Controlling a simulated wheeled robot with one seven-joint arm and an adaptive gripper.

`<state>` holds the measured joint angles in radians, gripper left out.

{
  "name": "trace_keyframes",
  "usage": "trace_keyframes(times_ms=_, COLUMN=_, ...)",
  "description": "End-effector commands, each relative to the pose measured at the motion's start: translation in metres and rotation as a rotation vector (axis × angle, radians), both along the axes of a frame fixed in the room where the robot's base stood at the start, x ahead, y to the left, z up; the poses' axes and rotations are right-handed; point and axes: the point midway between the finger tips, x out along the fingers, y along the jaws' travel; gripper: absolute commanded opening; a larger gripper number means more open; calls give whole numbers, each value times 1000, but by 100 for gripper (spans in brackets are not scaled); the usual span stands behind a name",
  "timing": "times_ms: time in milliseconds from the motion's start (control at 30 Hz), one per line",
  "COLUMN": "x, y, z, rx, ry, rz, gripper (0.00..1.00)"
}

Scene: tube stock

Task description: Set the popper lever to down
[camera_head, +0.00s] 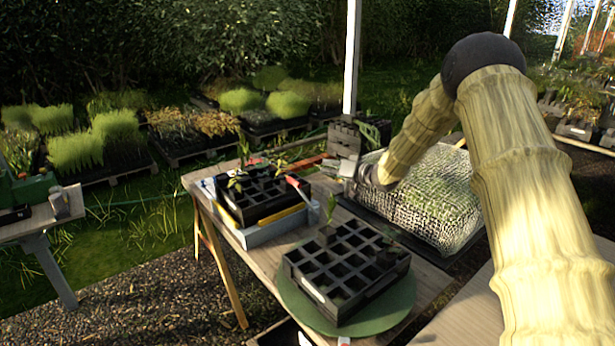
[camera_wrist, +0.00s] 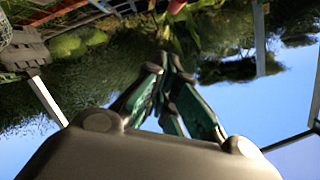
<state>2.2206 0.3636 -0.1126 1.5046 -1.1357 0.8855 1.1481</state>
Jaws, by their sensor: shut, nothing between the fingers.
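A black cell tray with seedlings (camera_head: 262,192) sits on a pale box with a yellow strip (camera_head: 282,216) on the bench. A red-ended bar (camera_head: 297,186) stands up at the right side of this tray; it may be the popper lever, but its setting is hard to read. My gripper (camera_wrist: 172,65) is shut and empty in the wrist view, with its green and dark fingers together. In the head view my arm reaches down behind the bench's right part, and the fingers are too small to make out. A plant with red parts (camera_wrist: 176,8) shows beyond the fingertips.
A second black cell tray (camera_head: 345,268) rests on a round green disc (camera_head: 402,308) at the bench front. Grey stacked pots (camera_head: 344,139) stand behind my wrist. A mesh-covered tray (camera_head: 440,205) lies at right, below my arm.

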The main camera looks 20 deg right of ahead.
Motion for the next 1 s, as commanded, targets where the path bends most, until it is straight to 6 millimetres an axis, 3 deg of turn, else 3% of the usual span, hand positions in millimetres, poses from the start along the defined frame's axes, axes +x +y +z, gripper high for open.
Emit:
trace_keyframes(times_ms=833, x=87, y=47, z=-19, rx=-1, ry=0, rz=2, gripper=0)
trace_keyframes(times_ms=1000, x=81, y=58, z=-38, rx=1, ry=2, rz=1, gripper=0)
